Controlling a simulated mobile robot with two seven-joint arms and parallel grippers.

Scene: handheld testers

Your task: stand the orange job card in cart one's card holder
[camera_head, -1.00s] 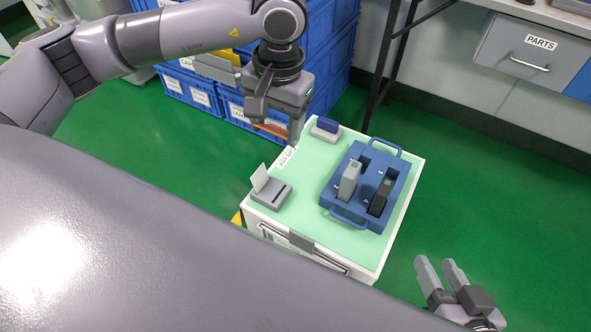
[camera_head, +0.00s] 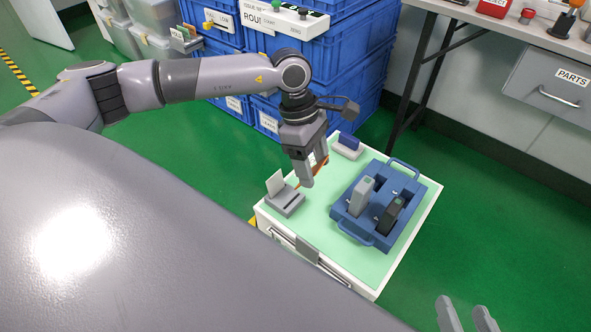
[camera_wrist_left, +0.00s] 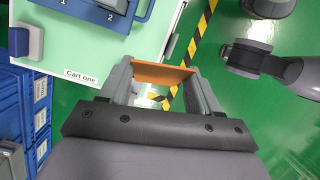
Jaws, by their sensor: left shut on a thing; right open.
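My left gripper (camera_head: 308,176) is shut on the orange job card (camera_wrist_left: 160,74). It holds the card near cart one's left edge, behind the card holder; only slivers of orange show in the head view. Cart one (camera_head: 322,226) has a pale green top, and its "Cart one" label shows in the left wrist view (camera_wrist_left: 80,77). The grey card holder (camera_head: 287,203) sits at the front left of the top, with a pale upright card or plate (camera_head: 275,183) in it. My right gripper (camera_head: 467,315) is open and empty, low at the right, partly cut off.
A blue tray (camera_head: 353,222) on the cart holds a light grey tester (camera_head: 361,196) and a dark one (camera_head: 390,213). A grey block with a blue top (camera_head: 349,141) sits at the back left. Blue crates (camera_head: 345,60) and a bench (camera_head: 480,22) stand behind.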

